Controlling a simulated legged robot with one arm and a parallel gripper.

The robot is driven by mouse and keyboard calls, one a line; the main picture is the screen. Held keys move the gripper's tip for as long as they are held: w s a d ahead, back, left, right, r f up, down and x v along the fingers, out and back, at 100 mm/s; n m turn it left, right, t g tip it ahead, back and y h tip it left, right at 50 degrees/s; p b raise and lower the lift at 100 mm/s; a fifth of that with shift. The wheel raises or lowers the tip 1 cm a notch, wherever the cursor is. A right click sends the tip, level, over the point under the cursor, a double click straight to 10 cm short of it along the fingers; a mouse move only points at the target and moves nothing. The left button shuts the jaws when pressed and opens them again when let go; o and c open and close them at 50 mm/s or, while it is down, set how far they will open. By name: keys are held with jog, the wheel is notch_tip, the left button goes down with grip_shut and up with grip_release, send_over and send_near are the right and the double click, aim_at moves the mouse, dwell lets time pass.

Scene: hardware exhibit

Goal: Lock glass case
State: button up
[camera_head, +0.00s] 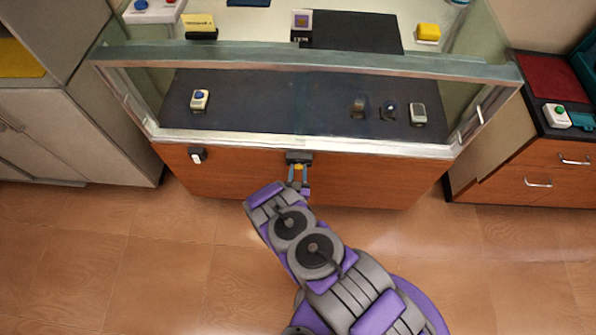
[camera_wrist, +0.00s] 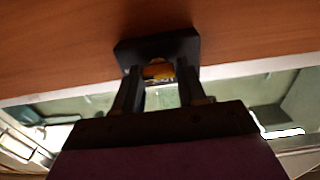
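The glass case (camera_head: 330,66) has a glass front and top over a wooden base. A dark lock fitting (camera_head: 299,157) sits at the middle of the wooden front, just under the metal frame. In the wrist view, the black fitting (camera_wrist: 124,48) is close up at the fingertips. A small yellow-orange piece (camera_wrist: 157,70), perhaps a key, shows between the fingertips at the fitting. My gripper (camera_head: 298,172) is at the lock, with its two fingers (camera_wrist: 158,78) apart on either side of this piece. I cannot tell whether they press on it.
A small white switch (camera_head: 197,155) is on the wooden front, left of the lock. Several small devices sit inside the case. A white cabinet (camera_head: 60,135) stands at the left and a wooden drawer unit (camera_head: 530,170) at the right. The floor in front is clear.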

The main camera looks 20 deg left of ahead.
jog(key=shift+a, duration=0.15)
jog(key=shift+c, duration=0.8)
jog(key=c, duration=0.4)
jog(key=shift+o, duration=0.2)
jog(key=n, duration=1.7)
jog(key=shift+s+a+f+n, duration=0.15)
jog(key=shift+s+a+n, duration=0.05)
jog(key=shift+n, duration=0.2)
